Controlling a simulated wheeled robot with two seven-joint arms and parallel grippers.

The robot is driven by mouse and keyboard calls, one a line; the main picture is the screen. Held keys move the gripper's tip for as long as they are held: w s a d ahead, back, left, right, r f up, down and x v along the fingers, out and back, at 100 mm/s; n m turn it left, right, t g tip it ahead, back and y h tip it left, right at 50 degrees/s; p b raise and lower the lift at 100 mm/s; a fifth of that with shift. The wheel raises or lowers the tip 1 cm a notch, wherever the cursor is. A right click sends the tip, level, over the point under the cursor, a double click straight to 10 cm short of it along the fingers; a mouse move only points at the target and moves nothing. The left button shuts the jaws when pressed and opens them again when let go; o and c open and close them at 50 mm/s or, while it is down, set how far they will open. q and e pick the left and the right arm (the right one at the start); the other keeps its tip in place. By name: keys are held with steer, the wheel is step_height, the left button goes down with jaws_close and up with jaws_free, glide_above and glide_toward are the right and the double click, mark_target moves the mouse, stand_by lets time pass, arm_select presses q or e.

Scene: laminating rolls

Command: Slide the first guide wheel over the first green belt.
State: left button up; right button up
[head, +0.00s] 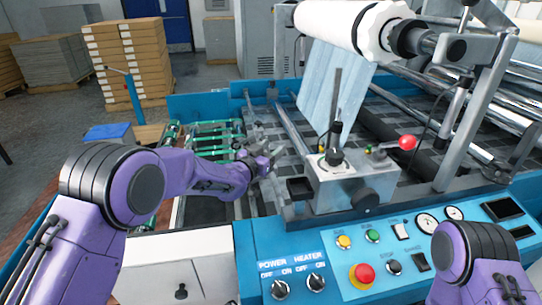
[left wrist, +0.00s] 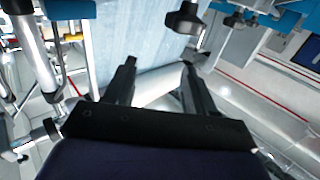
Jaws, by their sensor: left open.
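Several green belts (head: 213,138) run on a frame at the left side of the machine in the head view. My left gripper (head: 272,152) reaches over the machine bed just right of the belts. It is open and nothing shows between its fingers. In the left wrist view the two dark fingers (left wrist: 158,68) stand apart, with a black knob-like part (left wrist: 183,18) beyond them. I cannot tell which part is the first guide wheel; it is too small or hidden behind my gripper. My right arm enters at the bottom right; its gripper is out of view.
A metal block with a red-knobbed lever (head: 407,143) stands right of my left gripper. A light blue sheet (head: 335,85) hangs from the large white roll (head: 352,25). The blue control panel (head: 330,262) lies in front. Stacked cartons (head: 130,60) stand behind.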

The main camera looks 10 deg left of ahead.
arm_select(q)
steer(key=s+r+b, duration=0.1)
steer(key=s+r, duration=0.2)
steer(key=s, duration=0.3)
steer(key=s+d+r+b, duration=0.1)
steer(key=s+r, duration=0.3)
steer(key=s, duration=0.2)
steer(key=shift+d+r+b, duration=0.15)
steer(key=shift+r+b, duration=0.15)
steer(key=shift+b, duration=0.1)
